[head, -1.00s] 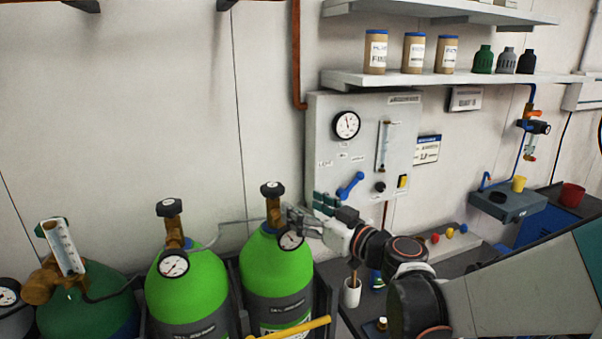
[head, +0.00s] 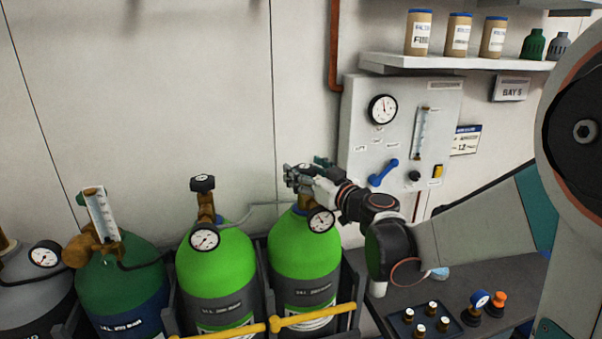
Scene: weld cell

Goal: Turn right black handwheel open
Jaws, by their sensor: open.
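Two bright green gas cylinders stand side by side in the head view. The right cylinder (head: 305,252) has a brass valve and a round gauge (head: 321,220). My gripper (head: 292,177) is open at the top of that valve, reaching in from the right. The right black handwheel is hidden behind the gripper, so I cannot tell whether the fingers are around it or touching it. The left bright green cylinder (head: 215,265) carries its own black handwheel (head: 202,183), in plain view on a brass valve with a gauge (head: 205,237).
A dark green cylinder (head: 120,278) with a flowmeter stands further left. Yellow bars (head: 315,317) cross in front of the cylinders. A grey panel (head: 352,130) with a gauge and blue lever is on the wall behind my arm. A dark bench (head: 455,282) holds small parts at right.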

